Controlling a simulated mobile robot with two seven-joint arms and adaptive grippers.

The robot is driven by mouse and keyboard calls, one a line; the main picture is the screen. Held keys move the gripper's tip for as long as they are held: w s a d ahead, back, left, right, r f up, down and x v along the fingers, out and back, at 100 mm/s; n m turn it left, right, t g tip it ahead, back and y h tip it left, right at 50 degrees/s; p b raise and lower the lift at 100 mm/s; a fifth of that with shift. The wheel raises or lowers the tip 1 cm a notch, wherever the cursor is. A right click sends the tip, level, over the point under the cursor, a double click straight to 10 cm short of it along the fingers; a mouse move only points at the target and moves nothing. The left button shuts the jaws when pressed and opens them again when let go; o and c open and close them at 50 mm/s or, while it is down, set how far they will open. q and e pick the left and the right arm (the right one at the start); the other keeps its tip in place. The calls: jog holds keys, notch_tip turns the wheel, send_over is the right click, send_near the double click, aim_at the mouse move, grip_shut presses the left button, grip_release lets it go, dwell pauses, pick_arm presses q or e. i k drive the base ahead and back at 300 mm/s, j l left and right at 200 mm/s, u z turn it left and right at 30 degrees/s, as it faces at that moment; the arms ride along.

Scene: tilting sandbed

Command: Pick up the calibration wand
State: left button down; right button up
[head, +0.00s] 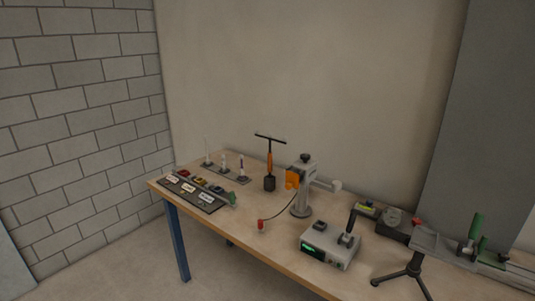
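A T-shaped tool with a black crossbar and an orange shaft, which looks like the calibration wand (269,162), stands upright towards the back of the wooden table (247,225) in the head view. Its lower end is in or on a dark block (269,184); I cannot tell which. Neither of my grippers is in view, and nothing is seen touching the tool.
A dark tray (195,193) with labelled pieces lies at the left end. Small upright pegs (223,163) stand behind it. Right of the tool are an orange-and-grey stand (302,190), a grey box with a green display (330,246) and a black tripod (408,271).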

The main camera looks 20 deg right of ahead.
aim_at(285, 139)
jog(key=i+j+z, duration=0.2)
jog(key=i+j, duration=0.2)
jog(key=j, duration=0.2)
jog(key=i+j+z, duration=0.1)
jog(key=j, duration=0.25)
jog(key=i+j, duration=0.3)
jog(key=i+j+z, duration=0.15)
jog(key=j, duration=0.25)
jog(key=i+j+z, duration=0.1)
jog(key=j, duration=0.25)
jog(key=i, duration=0.1)
